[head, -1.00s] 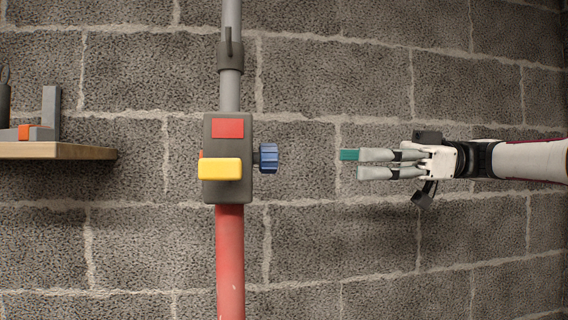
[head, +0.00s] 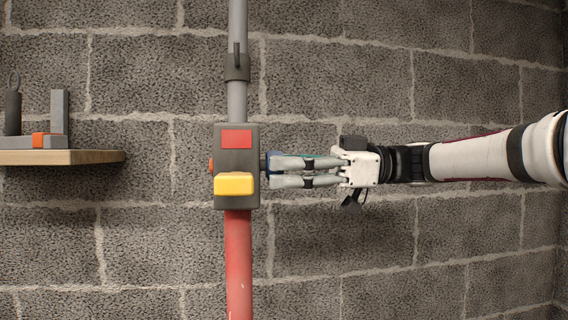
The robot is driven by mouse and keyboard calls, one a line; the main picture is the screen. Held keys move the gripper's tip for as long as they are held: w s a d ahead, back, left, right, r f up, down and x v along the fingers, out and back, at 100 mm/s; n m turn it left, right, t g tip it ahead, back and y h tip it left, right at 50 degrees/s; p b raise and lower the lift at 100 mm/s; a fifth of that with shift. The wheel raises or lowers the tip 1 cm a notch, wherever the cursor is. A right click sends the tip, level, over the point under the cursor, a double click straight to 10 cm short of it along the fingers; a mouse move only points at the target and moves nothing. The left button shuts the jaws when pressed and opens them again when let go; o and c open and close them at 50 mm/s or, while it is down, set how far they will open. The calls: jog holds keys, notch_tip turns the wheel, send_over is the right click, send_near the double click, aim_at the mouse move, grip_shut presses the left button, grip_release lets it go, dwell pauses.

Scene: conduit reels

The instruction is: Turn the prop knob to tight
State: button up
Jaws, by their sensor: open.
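The prop is an upright pole with a dark grey housing (head: 226,197) in the middle of the head view. The housing has a red square (head: 237,139) and a yellow block (head: 233,184) on its front. The blue knob (head: 267,155) on the housing's right side is mostly hidden by my gripper (head: 270,171). My gripper reaches in from the right, with its fingers level with the knob and around or in front of it. The fingers are open, and whether they touch the knob cannot be told.
The grey upper tube (head: 237,100) with a dark collar (head: 237,67) rises above the housing, and a red tube (head: 238,265) runs down below it. A wooden shelf (head: 100,157) with tools is at the left. A block wall (head: 340,240) stands behind.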

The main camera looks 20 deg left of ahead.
jog(key=c, duration=1.1)
jog(key=shift+c, duration=0.2)
jog(key=shift+m+p, duration=3.2)
jog(key=shift+m, duration=11.6)
